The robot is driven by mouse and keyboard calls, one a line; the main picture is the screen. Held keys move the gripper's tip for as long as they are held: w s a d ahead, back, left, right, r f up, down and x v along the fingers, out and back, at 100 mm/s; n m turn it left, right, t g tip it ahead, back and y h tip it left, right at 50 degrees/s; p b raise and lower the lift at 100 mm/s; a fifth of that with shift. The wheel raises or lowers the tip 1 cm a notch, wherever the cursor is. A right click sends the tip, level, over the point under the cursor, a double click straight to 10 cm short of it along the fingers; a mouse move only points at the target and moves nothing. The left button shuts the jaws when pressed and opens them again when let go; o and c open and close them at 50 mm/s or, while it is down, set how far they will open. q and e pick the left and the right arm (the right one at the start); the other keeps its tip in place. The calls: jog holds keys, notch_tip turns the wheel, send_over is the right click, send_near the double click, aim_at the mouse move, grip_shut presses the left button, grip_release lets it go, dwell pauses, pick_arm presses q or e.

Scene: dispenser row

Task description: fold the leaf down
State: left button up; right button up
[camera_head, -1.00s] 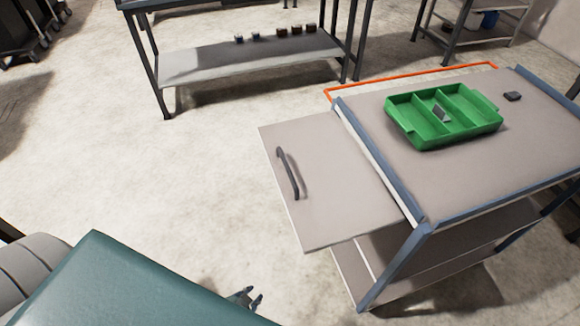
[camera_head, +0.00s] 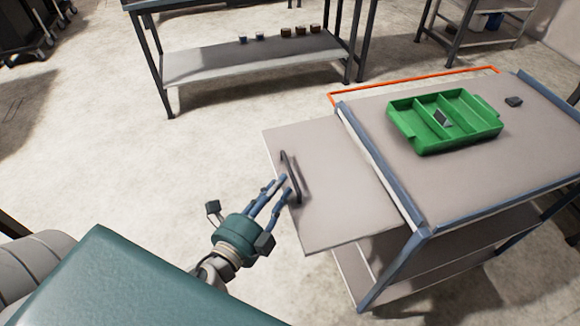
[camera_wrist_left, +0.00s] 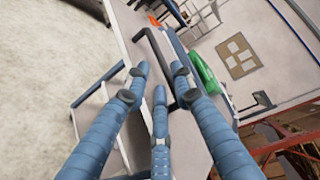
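The leaf (camera_head: 335,195) is a flat grey-beige panel at the left end of the cart, standing out about level with its top. A dark bar handle (camera_head: 296,190) is fixed on the leaf near its outer edge. My left gripper (camera_head: 283,187) is at that edge with its blue fingers reaching toward the handle. In the left wrist view the fingers (camera_wrist_left: 158,80) are spread apart, and the dark handle (camera_wrist_left: 157,62) shows between them. Whether any finger touches it I cannot tell. My right gripper is not in view.
The cart top (camera_head: 375,112) has a blue-grey rim and carries a green divided tray (camera_head: 420,137) and a small dark block (camera_head: 514,101). A workbench (camera_head: 205,66) with several small cups on its lower shelf stands behind. Bare floor (camera_head: 190,165) lies left of the leaf.

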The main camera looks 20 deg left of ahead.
aim_at(290, 173)
pick_arm(q)
jog(key=w, duration=0.2)
jog(key=w+p, duration=0.1)
jog(key=w, duration=0.1)
jog(key=w+f, duration=0.1)
jog(key=w, duration=0.1)
jog(key=shift+w+d+p, duration=0.15)
jog(key=shift+w+p, duration=0.2)
grip_shut()
